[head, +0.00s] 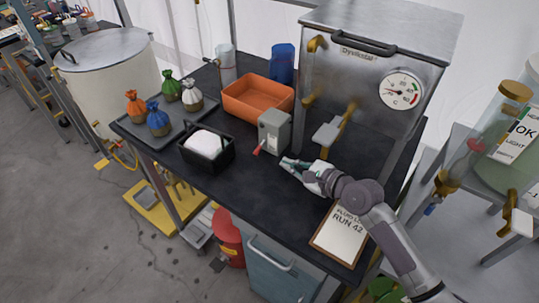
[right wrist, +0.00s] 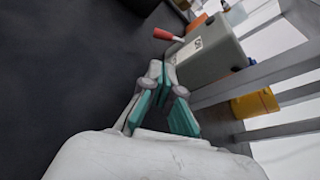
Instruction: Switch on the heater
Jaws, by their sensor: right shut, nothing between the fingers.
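A grey switch box (head: 275,130) stands on the black bench in front of the steel cabinet (head: 355,85) with the round gauge (head: 401,89). Its lever has a red handle (head: 257,150) that sticks out toward the lower left. The box (right wrist: 213,50) and the red handle (right wrist: 168,37) also show in the right wrist view. My right gripper (head: 284,161) is just right of the red handle, low over the bench, apart from it. Its fingers (right wrist: 162,76) are shut and empty, below the handle in the wrist view. My left gripper is not in view.
An orange tray (head: 236,107) stands behind the box, and a black basket (head: 187,160) with white contents is to its left. A clipboard (head: 338,245) lies at the front right. The bench (head: 235,195) is clear in front of the box. Cabinet legs stand close right.

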